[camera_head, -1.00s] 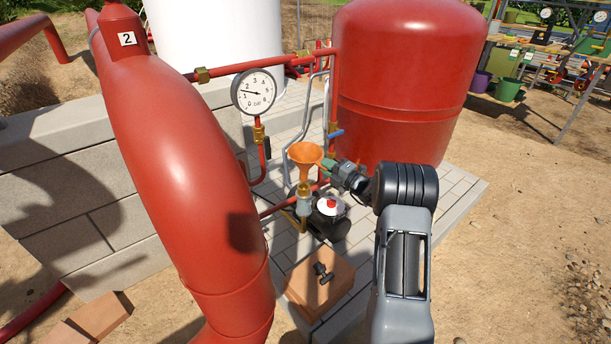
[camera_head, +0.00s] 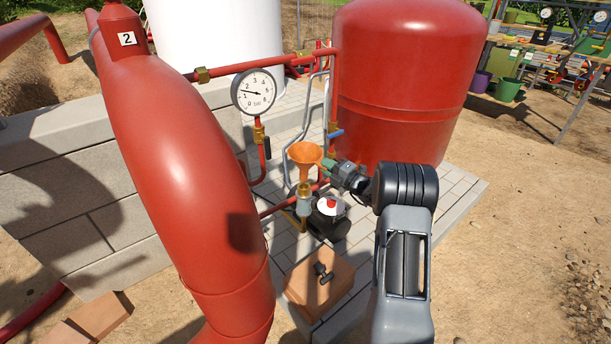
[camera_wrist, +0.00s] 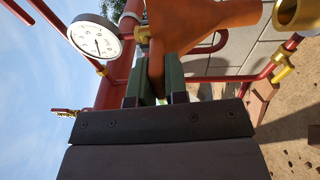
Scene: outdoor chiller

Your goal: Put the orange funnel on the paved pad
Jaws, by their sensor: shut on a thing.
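The orange funnel (camera_head: 305,154) is above the paved pad, wide mouth up, over a brass fitting (camera_head: 304,189) on the pipework. My gripper (camera_head: 331,165) comes in from the right and is shut on the funnel's side. In the wrist view the green jaws (camera_wrist: 158,85) pinch an orange part of the funnel (camera_wrist: 205,22), which runs off the top edge. The funnel's lower end meets or nearly meets the brass fitting; I cannot tell whether they touch. The paved pad (camera_head: 455,187) of light grey blocks lies below, around the red tank.
A pressure gauge (camera_head: 254,91) and red pipes stand left of the funnel. The red tank (camera_head: 405,80) is behind my arm. A dark pump-like unit with a white and red top (camera_head: 331,205) and a brick-coloured block (camera_head: 320,283) are on the pad. Bare paving shows at right.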

